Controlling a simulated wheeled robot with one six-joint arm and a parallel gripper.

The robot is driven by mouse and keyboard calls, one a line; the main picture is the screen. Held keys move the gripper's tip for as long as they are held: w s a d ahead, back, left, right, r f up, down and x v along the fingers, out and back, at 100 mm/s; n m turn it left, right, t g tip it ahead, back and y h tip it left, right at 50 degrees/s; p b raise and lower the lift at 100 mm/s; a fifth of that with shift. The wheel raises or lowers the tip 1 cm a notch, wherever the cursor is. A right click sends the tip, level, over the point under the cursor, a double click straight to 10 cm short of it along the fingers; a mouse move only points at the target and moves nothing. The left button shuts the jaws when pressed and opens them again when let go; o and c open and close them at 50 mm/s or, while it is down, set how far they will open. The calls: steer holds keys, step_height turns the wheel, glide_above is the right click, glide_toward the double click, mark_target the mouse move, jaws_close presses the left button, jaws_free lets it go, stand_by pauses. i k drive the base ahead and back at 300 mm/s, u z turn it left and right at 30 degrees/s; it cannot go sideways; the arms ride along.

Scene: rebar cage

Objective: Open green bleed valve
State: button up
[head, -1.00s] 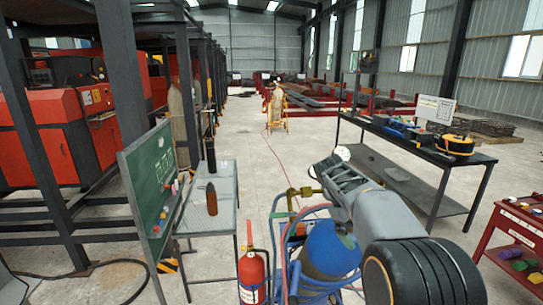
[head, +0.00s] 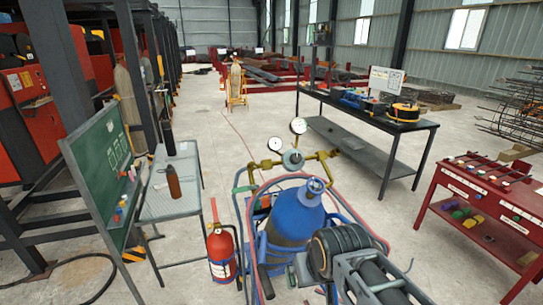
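A blue gas cylinder (head: 296,212) stands upright in a cart, with brass regulator fittings (head: 325,156) above it. Two round white gauges, a left one (head: 275,144) and a right one (head: 299,126), sit on the fittings. A dull grey-green round part (head: 292,160) is between the brass pieces. I cannot tell whether it is the green bleed valve, and no other clearly green valve shows. My arm crosses the lower right, in front of the cart. My gripper cannot be made out, so its opening does not show.
A red fire extinguisher (head: 221,255) stands left of the cart. A green chalkboard (head: 103,165) and grey mesh table (head: 173,203) are further left. A black workbench (head: 371,112) is behind right, and a red tool table (head: 483,192) is at right. Hoses (head: 350,212) loop around the cart.

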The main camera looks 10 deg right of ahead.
mark_target(244, 189)
steer(key=u, duration=0.5)
steer(key=k, duration=0.6)
steer(key=u, duration=1.25)
steer(key=i, duration=1.2)
steer(key=z, duration=0.8)
